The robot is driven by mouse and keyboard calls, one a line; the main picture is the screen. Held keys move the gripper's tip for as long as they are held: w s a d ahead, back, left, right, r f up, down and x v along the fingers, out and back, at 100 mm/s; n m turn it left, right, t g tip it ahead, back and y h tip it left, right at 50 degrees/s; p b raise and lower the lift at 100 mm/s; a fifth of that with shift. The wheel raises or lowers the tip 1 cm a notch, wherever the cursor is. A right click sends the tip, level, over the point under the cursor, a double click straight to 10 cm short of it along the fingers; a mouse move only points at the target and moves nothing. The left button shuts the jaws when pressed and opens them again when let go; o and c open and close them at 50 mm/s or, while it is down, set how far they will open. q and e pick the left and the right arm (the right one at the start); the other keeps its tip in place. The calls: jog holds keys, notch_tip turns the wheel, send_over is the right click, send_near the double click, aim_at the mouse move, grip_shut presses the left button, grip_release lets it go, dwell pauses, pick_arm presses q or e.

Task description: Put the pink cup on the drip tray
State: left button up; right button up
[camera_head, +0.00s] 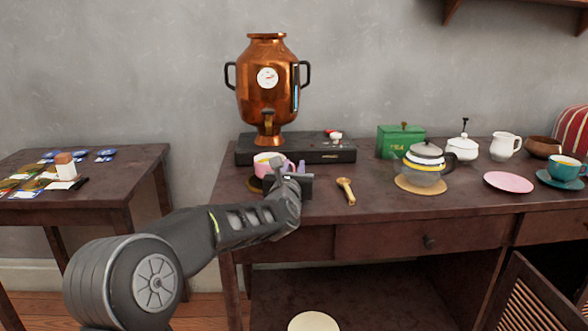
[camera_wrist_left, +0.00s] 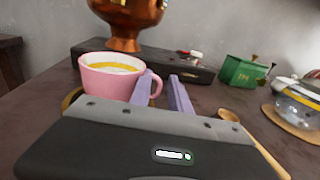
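The pink cup (camera_head: 264,163), with a white inside and a yellow band, stands upright in front of the black base under the copper urn. It also shows in the left wrist view (camera_wrist_left: 104,85). My left gripper (camera_head: 294,166) is at the cup's right side. Its two lilac fingers (camera_wrist_left: 166,80) are apart, with the cup's handle between them. My right gripper is out of view.
The copper urn (camera_head: 267,85) stands on the black base (camera_head: 318,153) behind the cup. A wooden scoop (camera_head: 346,190) lies right of the gripper. A green tea box (camera_head: 400,143), a glass teapot (camera_head: 427,168) and a pink plate (camera_head: 508,182) stand further right.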

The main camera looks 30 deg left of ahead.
pick_arm(q)
jog(key=shift+o, duration=0.3)
jog(key=shift+r+p, duration=0.15)
jog(key=shift+p, duration=0.15)
jog(key=v, duration=1.1)
jog(key=shift+s+d, duration=0.25)
jog(key=shift+s, duration=0.2)
